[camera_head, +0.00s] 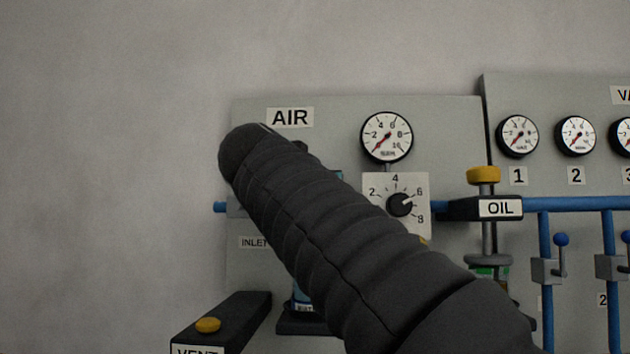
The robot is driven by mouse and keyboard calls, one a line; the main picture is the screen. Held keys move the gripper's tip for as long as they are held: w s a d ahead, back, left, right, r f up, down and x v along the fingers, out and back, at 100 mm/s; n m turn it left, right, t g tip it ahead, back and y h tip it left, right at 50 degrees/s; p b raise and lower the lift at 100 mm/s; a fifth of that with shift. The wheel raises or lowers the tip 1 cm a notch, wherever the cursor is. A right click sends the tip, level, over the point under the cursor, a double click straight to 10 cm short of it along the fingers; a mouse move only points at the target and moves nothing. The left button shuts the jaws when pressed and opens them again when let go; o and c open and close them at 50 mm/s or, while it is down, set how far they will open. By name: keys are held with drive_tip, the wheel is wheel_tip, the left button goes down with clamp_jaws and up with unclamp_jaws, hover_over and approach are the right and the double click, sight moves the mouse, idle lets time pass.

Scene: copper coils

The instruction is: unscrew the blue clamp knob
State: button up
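I cannot make out a blue clamp knob in the head view. A thick, dark, ribbed length of my arm rises from the lower right to the upper left. It covers much of the AIR panel (440,125). My gripper does not show; the visible arm ends in a rounded dark bend in front of the panel's left part. A partly hidden blue-tinted vessel (303,298) shows behind the arm, below the INLET label (253,242).
The AIR panel carries a gauge (387,137) and a black dial (400,204). Right are the OIL block (486,208) with a yellow knob (483,175), blue pipes, and small blue-tipped levers (561,240). A VENT box (222,322) stands lower left. Bare wall lies left.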

drive_tip(key=c, duration=1)
